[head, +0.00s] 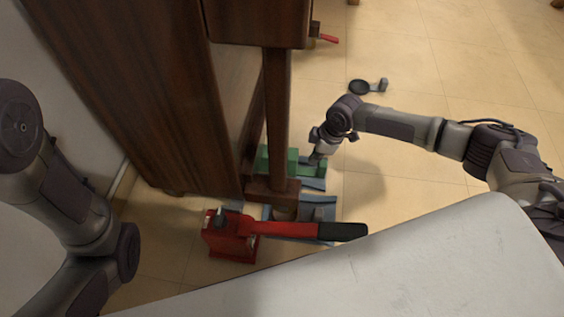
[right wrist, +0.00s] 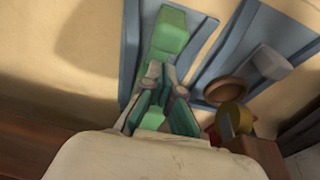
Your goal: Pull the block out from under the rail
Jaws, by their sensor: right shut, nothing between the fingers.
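The green block (head: 309,170) lies low beside the foot of the dark wooden post, partly behind it. It also shows in the right wrist view (right wrist: 172,35), just beyond my fingertips. The wooden rail (head: 270,192) runs along the floor at the post's base. My right gripper (head: 317,158) is right above the outer end of the block, fingers pointing down. In the right wrist view my right gripper (right wrist: 161,75) has its fingertips close together, with nothing held. Whether they touch the block is unclear. My left arm shows at the left, but its gripper is not visible.
A red jack (head: 230,236) with a long black-ended handle (head: 341,231) stands in front of the rail. Blue-grey plates (head: 325,206) lie on the floor by the rail. A tall wooden piano body (head: 140,80) blocks the left. The tiled floor at right is mostly clear.

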